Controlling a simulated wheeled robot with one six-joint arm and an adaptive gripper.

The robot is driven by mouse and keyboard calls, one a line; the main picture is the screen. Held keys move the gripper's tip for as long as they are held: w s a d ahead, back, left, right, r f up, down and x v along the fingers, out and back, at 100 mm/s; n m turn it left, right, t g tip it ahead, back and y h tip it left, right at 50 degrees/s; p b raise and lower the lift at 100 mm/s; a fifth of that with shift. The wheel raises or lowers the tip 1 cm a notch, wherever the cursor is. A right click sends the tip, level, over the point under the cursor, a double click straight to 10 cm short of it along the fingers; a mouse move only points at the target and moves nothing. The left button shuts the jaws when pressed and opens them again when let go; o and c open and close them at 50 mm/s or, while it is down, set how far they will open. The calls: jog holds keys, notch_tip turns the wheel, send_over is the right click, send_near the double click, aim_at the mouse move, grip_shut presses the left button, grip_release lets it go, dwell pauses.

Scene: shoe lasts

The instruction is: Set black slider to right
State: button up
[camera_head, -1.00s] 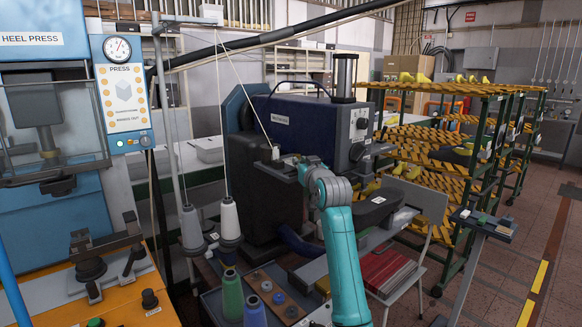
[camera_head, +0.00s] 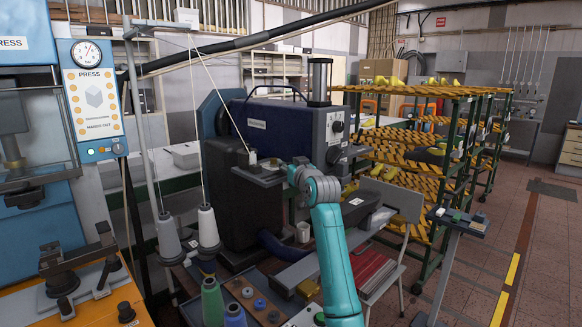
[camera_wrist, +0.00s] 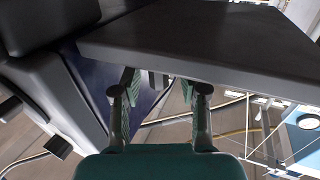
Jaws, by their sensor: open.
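I cannot pick out a black slider with certainty in either view. The dark blue machine (camera_head: 285,125) stands in the middle of the head view, with a black front body and a small dark ledge (camera_head: 258,178) on its left. My teal arm reaches up to this machine, and its wrist hides the gripper there. In the wrist view my gripper (camera_wrist: 160,88) is open, with its two green-padded fingers apart and no object held between them. A flat black plate with a grey edge (camera_wrist: 200,65) lies just beyond the fingertips. I cannot tell whether they touch.
Thread cones (camera_head: 208,228) and spools stand left of my arm. A blue press with an orange table (camera_head: 110,310) is at the far left. A chair (camera_head: 400,205), a shoe rack (camera_head: 400,137) and a small control stand (camera_head: 458,222) are to the right. The floor at far right is clear.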

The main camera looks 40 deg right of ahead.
jog(key=v, duration=1.2)
